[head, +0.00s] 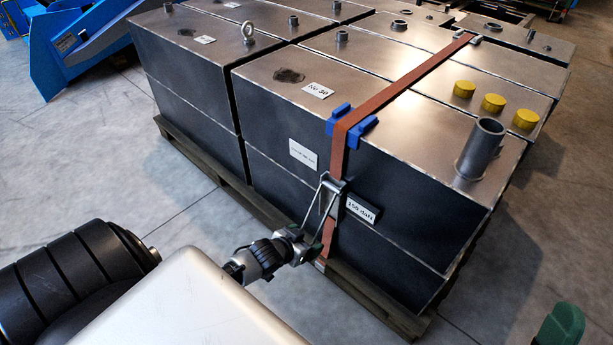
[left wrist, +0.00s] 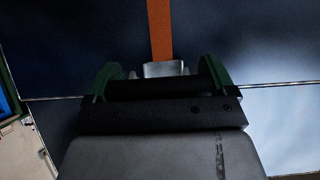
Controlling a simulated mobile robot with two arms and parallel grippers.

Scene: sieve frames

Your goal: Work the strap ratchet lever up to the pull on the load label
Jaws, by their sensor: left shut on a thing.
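The orange strap (head: 385,98) runs over the steel boxes and down the front face of the near one. Its metal ratchet (head: 333,183) sits on that face, and the ratchet lever (head: 312,208) slants down and out from it. My left gripper (head: 308,242) is shut on the lever's lower end; its green fingers (left wrist: 160,78) also show in the left wrist view, at either end of a dark bar. The load label (head: 361,211), reading "150 daN", is right of the ratchet. A green tip at the lower right edge looks like my right gripper (head: 561,326); its jaws are not readable.
The boxes stand on a wooden pallet (head: 210,165). Blue corner protectors (head: 362,131) lie under the strap at the top edge. A pipe stub (head: 481,148) and yellow caps (head: 494,103) stand on top. Blue machinery (head: 85,50) is at the back left. The floor at left is clear.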

